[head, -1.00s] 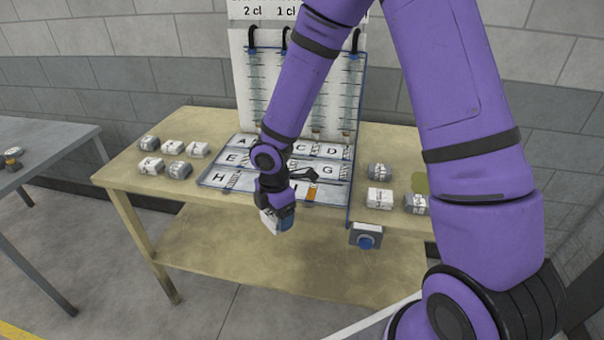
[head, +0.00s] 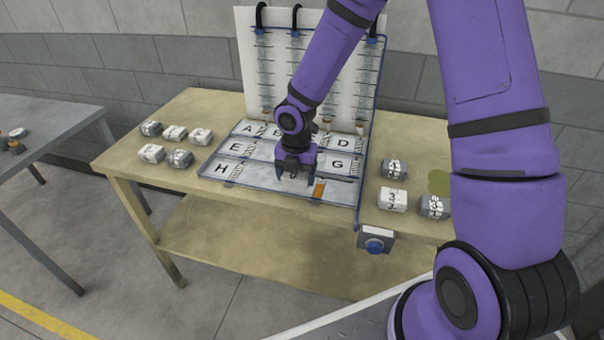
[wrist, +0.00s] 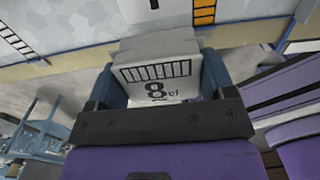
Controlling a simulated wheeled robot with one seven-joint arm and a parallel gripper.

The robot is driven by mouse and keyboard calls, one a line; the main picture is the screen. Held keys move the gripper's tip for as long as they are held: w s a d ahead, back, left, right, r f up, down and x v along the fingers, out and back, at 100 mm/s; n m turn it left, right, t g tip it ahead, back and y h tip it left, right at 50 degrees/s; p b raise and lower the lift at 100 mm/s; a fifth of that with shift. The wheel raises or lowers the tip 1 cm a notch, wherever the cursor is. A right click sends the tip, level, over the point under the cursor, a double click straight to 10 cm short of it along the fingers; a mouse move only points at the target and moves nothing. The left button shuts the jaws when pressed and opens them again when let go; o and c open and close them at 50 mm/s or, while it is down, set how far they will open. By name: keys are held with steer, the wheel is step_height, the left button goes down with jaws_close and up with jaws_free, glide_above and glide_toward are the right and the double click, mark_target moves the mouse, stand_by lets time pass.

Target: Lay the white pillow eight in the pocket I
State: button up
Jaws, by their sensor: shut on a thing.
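The white pillow eight (wrist: 157,75), a pale block marked "8 cl", is held between the two fingers of my gripper (wrist: 160,88) in the wrist view. In the head view my gripper (head: 294,182) points down over the front row of the lettered tray (head: 232,181); the pillow is hidden there. Pocket I lies in that front row, right of the panel marked H (head: 221,169) and left of an orange strip (head: 319,188). My gripper covers most of its label. Whether the pillow touches the tray cannot be told.
Several white and grey pillows (head: 151,153) lie on the table left of the tray. More (head: 392,199) lie to its right. A chart board (head: 262,60) with black hooks stands behind. A box with a blue button (head: 375,245) is at the table's front edge.

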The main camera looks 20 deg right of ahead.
mark_target(302, 174)
steer(key=w+d, duration=0.3)
steer(key=w, duration=0.1)
steer(key=shift+f, duration=2)
steer(key=shift+f, duration=0.15)
